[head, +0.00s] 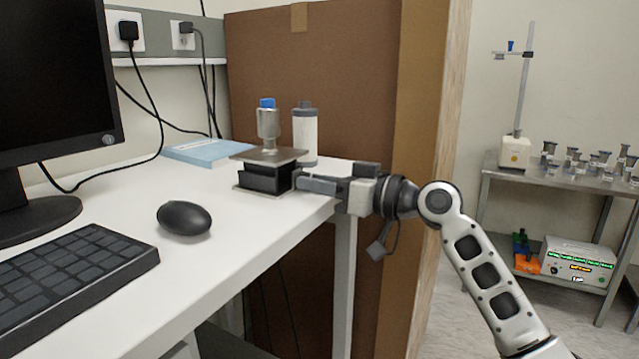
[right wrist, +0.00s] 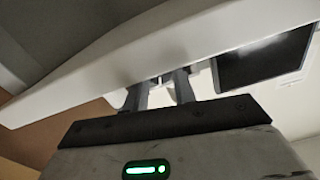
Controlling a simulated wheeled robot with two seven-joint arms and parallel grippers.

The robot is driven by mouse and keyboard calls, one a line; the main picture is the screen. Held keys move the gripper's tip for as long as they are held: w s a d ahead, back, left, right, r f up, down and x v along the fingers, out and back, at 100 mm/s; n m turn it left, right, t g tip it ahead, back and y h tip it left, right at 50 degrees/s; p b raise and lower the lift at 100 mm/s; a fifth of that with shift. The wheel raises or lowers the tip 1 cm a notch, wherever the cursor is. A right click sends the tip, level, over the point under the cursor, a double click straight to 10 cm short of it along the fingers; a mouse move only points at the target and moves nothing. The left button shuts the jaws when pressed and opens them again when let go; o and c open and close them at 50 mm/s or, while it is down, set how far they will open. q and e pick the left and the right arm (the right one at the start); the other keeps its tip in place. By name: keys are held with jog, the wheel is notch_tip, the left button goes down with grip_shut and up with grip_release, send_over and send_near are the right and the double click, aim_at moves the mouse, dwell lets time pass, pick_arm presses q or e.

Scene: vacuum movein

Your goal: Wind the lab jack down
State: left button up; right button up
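The lab jack (head: 264,178) stands on the white desk near its right end. Its dark body sits between a metal top plate (head: 290,154) and a base plate, and the top plate is a little above the base. A metal bottle with a blue cap (head: 268,124) stands upright on the top plate. My right gripper (head: 308,183) is at the jack's right side, its fingertips close to or touching it. The jack's knob is hidden there. In the right wrist view the two fingers (right wrist: 160,88) are apart, with something small and unclear between them. My left gripper is out of view.
A white canister (head: 308,138) stands close behind the jack. A blue book (head: 207,152), a mouse (head: 184,218), a keyboard (head: 75,278) and a monitor (head: 55,80) are to the left. A brown partition (head: 330,80) rises behind. The desk between mouse and jack is clear.

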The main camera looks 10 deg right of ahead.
jog(key=shift+f+b, duration=0.15)
jog(key=shift+b, duration=0.25)
jog(key=n+b, duration=0.2)
jog(key=shift+f+b, duration=0.15)
jog(key=shift+b, duration=0.25)
jog(key=shift+n+b, duration=0.45)
jog(key=shift+n, duration=0.25)
jog(key=shift+r+n, duration=0.3)
jog(key=shift+n, duration=0.2)
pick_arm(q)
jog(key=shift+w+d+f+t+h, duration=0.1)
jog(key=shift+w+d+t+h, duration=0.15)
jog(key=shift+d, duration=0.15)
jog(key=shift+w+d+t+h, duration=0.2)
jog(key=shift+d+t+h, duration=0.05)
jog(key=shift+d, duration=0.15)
pick_arm(e)
jog(key=o, duration=1)
